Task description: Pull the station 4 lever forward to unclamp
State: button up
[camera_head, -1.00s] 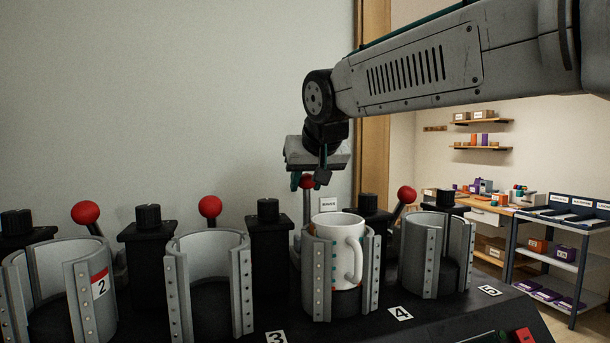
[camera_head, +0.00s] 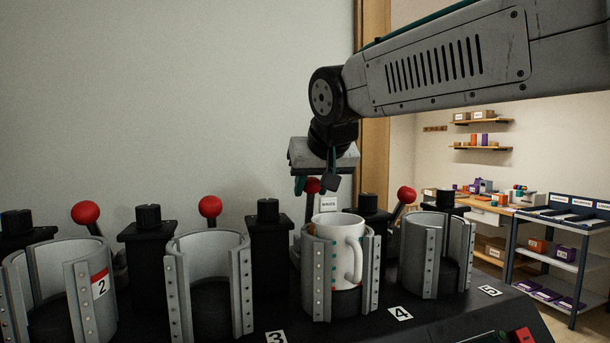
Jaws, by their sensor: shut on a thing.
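The station 4 lever has a red ball knob (camera_head: 312,186), seen behind the white mug between the jaws of my gripper (camera_head: 314,184). My gripper points down and is shut on the knob; the fingers partly hide it. The white mug (camera_head: 327,229) stands upright in the grey station 4 clamp (camera_head: 317,280), its handle toward the camera. The number 4 label (camera_head: 400,313) is on the black base in front. Most of the lever's shaft is hidden behind the mug and clamp.
Other red-knobbed levers stand at left (camera_head: 85,212), centre left (camera_head: 209,206) and right (camera_head: 406,195). Empty clamps flank station 4, including one at right (camera_head: 431,255). Black posts with knobs (camera_head: 268,235) stand between stations. A shelf cart (camera_head: 560,250) is at far right.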

jog(key=shift+s, duration=0.15)
jog(key=shift+s+d+f, duration=0.2)
jog(key=shift+s, duration=0.3)
jog(key=shift+s+d+f, duration=0.15)
jog(key=shift+s+f, duration=0.05)
jog(key=shift+s, duration=0.3)
jog(key=o, duration=0.7)
jog(key=shift+s+d+r, duration=0.1)
jog(key=shift+s+r, duration=0.15)
jog(key=shift+r, duration=0.85)
jog(key=shift+s+d+r, duration=0.1)
jog(key=shift+s+r, duration=0.1)
jog(key=shift+r, duration=0.85)
jog(key=shift+s+r, duration=0.25)
jog(key=shift+r, duration=0.85)
jog(key=v, duration=0.6)
